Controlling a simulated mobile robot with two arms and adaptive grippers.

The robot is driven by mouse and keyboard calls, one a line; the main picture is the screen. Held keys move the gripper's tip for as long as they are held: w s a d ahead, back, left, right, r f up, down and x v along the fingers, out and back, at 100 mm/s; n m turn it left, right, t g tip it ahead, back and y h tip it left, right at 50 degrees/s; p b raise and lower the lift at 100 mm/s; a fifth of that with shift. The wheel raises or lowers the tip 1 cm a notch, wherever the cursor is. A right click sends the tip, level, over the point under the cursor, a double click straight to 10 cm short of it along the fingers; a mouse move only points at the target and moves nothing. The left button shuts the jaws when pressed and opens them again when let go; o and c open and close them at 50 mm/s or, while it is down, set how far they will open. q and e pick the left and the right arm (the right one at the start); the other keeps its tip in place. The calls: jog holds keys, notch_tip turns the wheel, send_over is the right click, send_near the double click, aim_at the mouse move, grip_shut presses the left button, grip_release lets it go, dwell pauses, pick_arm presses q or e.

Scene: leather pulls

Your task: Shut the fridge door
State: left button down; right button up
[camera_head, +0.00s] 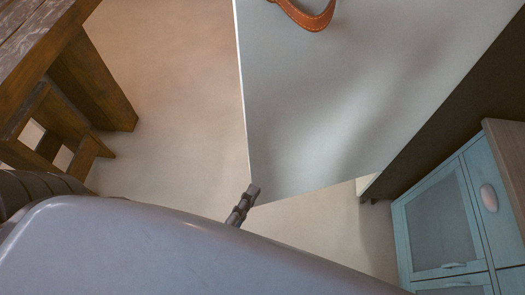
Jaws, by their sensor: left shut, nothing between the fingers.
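The fridge door (330,110) is a large pale grey-blue panel that fills the upper middle and right of the head view. A brown leather pull (305,14) hangs on its face at the top edge of the picture. The door stands out over the floor, with its thin left edge facing me. My left gripper (252,191) is shut and empty, at the door's lower left corner. It overlaps the corner in the picture; I cannot tell whether it touches. My right gripper is not in view. The fridge's inside is not visible.
A dark wooden table (62,62) with thick legs stands at the upper left. A light blue cabinet (440,222) with a glazed front and pale handles stands at the lower right. Bare beige floor (180,110) lies between the table and the door.

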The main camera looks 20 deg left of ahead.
pick_arm(q)
jog(key=p, duration=0.2)
send_near(274, 131)
jog(key=w+d, duration=0.3)
jog(key=shift+w+a+f+p, duration=0.1)
jog(key=shift+w+a+p, duration=0.15)
jog(key=shift+w+a, duration=0.4)
jog(key=shift+w+a+p, duration=0.2)
jog(key=shift+w+a, duration=0.2)
jog(key=shift+w, duration=0.4)
jog(key=shift+a, duration=0.1)
